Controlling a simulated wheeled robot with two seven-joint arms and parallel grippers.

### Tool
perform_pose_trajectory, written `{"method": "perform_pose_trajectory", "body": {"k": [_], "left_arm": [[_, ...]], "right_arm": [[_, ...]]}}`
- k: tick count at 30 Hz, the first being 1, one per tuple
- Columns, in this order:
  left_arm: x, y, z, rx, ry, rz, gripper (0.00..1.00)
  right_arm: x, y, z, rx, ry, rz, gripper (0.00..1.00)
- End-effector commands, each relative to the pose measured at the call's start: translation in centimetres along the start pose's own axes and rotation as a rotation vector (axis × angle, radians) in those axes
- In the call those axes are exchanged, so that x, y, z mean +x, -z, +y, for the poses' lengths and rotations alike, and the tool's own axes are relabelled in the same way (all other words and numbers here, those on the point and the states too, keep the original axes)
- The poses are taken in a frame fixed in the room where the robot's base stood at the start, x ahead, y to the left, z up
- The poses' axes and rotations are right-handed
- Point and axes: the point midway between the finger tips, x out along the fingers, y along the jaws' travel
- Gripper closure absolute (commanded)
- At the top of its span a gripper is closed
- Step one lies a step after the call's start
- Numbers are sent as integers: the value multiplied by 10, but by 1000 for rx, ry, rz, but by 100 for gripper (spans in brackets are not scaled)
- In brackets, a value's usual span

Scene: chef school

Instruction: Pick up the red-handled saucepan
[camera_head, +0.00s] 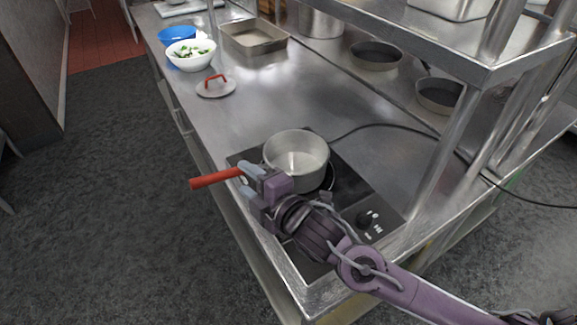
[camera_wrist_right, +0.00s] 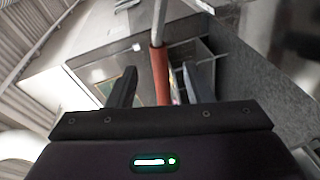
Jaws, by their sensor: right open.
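The silver saucepan (camera_head: 298,163) stands on the black hob (camera_head: 350,190) near the front edge of the steel counter. Its red handle (camera_head: 213,179) points left, out over the counter edge. My right gripper (camera_head: 246,181) is open at the part of the handle near the pan. In the right wrist view the red handle (camera_wrist_right: 160,76) lies between the two spread fingers (camera_wrist_right: 161,84), with a gap on each side. My left gripper is not in view.
A lid with a red grip (camera_head: 215,90) lies farther along the counter. Beyond it are a white bowl of greens (camera_head: 191,62), a blue bowl (camera_head: 177,34) and a rectangular tin (camera_head: 252,46). A steel shelf with posts stands at right. A black cable runs behind the saucepan.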

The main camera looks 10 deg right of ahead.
Motion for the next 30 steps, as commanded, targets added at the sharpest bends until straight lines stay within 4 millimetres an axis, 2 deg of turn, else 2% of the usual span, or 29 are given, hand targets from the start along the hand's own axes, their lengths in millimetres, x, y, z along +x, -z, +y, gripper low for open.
{"method": "perform_pose_trajectory", "body": {"k": [4, 9, 17, 27, 30], "left_arm": [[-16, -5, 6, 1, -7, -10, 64], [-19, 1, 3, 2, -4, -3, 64], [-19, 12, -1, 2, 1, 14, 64], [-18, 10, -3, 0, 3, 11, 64], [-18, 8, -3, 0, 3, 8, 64]], "right_arm": [[22, -1, 7, 2, -1, -1, 54], [40, -2, 4, 2, 0, -1, 54], [43, -2, 2, 2, 1, -1, 54], [43, -3, 2, 2, 1, -1, 97], [43, -3, 1, 2, 2, -2, 100]]}}
